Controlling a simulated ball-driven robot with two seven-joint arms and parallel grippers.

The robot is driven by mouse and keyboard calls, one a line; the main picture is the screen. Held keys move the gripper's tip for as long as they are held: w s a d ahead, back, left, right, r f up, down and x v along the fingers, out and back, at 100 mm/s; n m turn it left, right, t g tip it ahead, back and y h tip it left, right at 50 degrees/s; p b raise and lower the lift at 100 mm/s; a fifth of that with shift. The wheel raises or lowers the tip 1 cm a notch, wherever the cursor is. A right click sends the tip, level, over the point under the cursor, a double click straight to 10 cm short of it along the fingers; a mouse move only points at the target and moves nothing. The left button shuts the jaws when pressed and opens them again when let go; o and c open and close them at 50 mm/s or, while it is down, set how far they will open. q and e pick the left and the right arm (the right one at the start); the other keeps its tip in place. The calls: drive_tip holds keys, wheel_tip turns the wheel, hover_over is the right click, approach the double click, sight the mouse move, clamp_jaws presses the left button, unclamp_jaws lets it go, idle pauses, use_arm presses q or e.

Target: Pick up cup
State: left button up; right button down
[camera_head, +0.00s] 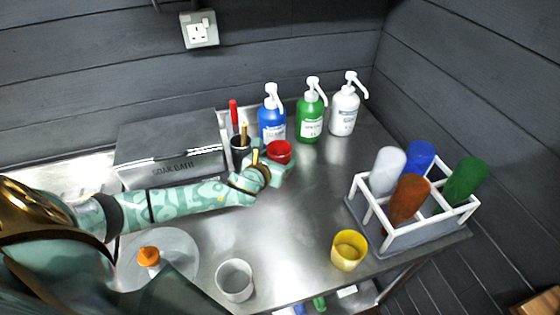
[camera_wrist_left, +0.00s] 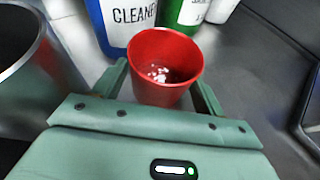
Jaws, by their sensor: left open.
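A red cup (camera_head: 279,152) stands upright on the metal counter, in front of the blue pump bottle. In the left wrist view the red cup (camera_wrist_left: 166,66) sits between the two fingers of my left gripper (camera_wrist_left: 162,88), with small pale bits inside it. My left gripper (camera_head: 272,160) is open around the cup, one finger on each side. I cannot tell whether the fingers touch it. A yellow cup (camera_head: 348,251) stands near the front edge, and a white cup (camera_head: 235,280) stands front left. My right gripper does not show.
Blue (camera_head: 271,122), green (camera_head: 310,120) and white (camera_head: 343,112) pump bottles stand behind. A dark pot (camera_head: 240,152) with tools is close on the left, beside a soak bath box (camera_head: 170,148). A white rack (camera_head: 404,236) holds several coloured bottles at right. The middle counter is clear.

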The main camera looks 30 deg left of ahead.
use_arm(q)
drive_tip(key=shift+w+f, duration=0.1)
drive_tip(key=shift+w, duration=0.1)
drive_tip(key=shift+s, duration=0.1)
drive_tip(key=c, duration=0.8)
drive_tip(key=shift+r, duration=0.25)
drive_tip(key=shift+r+p, duration=0.5)
drive_tip(key=shift+r, duration=0.4)
drive_tip(key=s+d+r+p, duration=0.5)
drive_tip(key=s+d+r, duration=0.2)
drive_tip(key=s+r, duration=0.4)
drive_tip(key=shift+s+d+p, duration=0.2)
drive_tip(key=shift+s+p, duration=0.1)
drive_tip(key=shift+s, duration=0.05)
